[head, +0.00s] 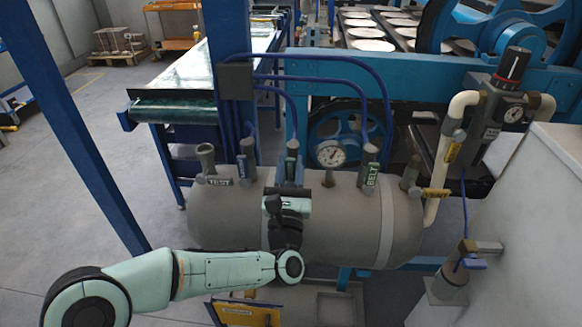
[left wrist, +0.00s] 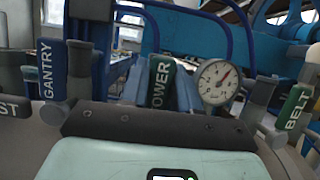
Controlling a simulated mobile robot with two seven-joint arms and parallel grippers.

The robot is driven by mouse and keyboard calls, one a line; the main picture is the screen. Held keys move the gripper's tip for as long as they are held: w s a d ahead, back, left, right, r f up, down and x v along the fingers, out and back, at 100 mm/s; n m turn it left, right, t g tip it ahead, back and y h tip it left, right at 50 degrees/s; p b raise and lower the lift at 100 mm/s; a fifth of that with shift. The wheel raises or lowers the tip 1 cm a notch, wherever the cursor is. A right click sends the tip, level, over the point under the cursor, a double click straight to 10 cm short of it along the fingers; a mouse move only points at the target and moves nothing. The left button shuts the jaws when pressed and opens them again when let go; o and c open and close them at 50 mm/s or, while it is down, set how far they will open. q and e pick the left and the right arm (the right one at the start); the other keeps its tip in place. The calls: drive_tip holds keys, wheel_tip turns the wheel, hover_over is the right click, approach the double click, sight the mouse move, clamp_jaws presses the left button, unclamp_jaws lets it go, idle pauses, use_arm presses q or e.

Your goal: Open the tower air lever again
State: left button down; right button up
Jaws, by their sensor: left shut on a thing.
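The tower lever (head: 292,149) stands on top of the grey air tank, with a green sleeve. Its lettering, partly covered, reads "OWER" on the lever in the left wrist view (left wrist: 161,82), where it looks upright. My left gripper (head: 290,172) reaches over the tank from the front. Its two fingers flank the lever, and it is shut on it. The lever's foot and valve body are hidden behind my gripper. My right gripper is not in view.
The tank (head: 340,215) carries a blue gantry lever (head: 242,165) to the left and a green belt lever (head: 370,172) to the right, both close by. A pressure gauge (head: 330,153) stands between the tower and belt levers. Blue hoses (head: 330,78) arch behind.

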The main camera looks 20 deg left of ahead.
use_arm(q)
drive_tip(key=shift+f, duration=0.1)
drive_tip(key=c, duration=0.9)
unclamp_jaws()
drive_tip(key=shift+s, duration=0.1)
drive_tip(key=v, duration=1.3)
drive_tip(key=shift+s, duration=0.1)
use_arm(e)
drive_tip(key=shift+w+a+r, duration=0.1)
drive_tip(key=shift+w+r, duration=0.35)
